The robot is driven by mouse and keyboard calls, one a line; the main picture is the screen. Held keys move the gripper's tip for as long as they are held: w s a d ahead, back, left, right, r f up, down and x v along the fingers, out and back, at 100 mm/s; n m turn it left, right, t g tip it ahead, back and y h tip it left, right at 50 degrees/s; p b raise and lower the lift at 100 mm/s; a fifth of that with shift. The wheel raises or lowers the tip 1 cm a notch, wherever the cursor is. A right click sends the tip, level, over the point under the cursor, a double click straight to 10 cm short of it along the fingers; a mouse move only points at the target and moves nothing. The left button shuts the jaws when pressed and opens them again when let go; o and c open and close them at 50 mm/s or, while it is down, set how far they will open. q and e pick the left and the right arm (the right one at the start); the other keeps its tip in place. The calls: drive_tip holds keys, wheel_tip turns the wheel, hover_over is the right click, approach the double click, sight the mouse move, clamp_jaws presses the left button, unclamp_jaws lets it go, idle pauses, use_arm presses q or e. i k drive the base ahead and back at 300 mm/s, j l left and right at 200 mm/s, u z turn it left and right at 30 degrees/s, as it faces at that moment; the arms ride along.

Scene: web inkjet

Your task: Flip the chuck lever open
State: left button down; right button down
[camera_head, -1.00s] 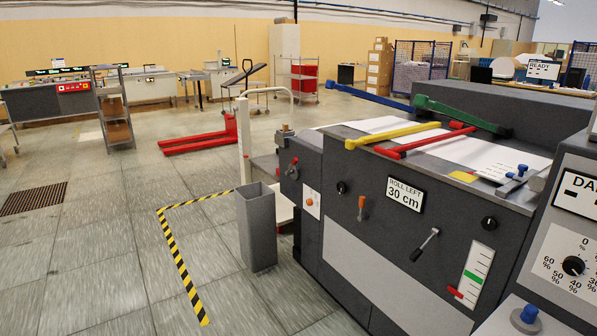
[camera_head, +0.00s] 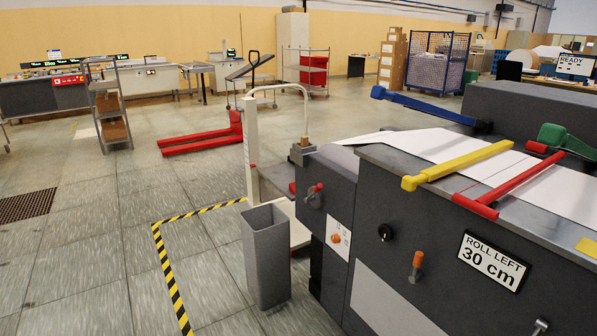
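Neither of my grippers is in view. Several levers show on the dark grey press, and I cannot tell from labels which is the chuck lever. A small lever with a red knob (camera_head: 316,188) sits on the end unit at the press's left, its knob tilted up. An orange-handled lever (camera_head: 417,262) stands upright on the front panel, left of the "ROLL LEFT 30 cm" sign (camera_head: 492,262). Another lever (camera_head: 540,325) is cut off at the bottom edge.
A grey bin (camera_head: 266,255) stands on the floor before the end unit, by yellow-black floor tape (camera_head: 172,278). A white-framed lift or trolley (camera_head: 250,150) stands behind it. A red pallet jack (camera_head: 205,140) is farther back.

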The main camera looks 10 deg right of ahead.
sight(318, 188)
drive_tip(key=i+z, duration=0.1)
drive_tip(key=i, duration=0.6)
drive_tip(key=i+j+z, duration=0.15)
drive_tip(key=i, duration=0.55)
drive_tip(key=i+j+z, duration=0.25)
drive_tip(key=i+z, duration=0.15)
drive_tip(key=i, duration=0.15)
drive_tip(key=i+j+z, duration=0.35)
drive_tip(key=i+j, duration=0.1)
drive_tip(key=i, duration=0.1)
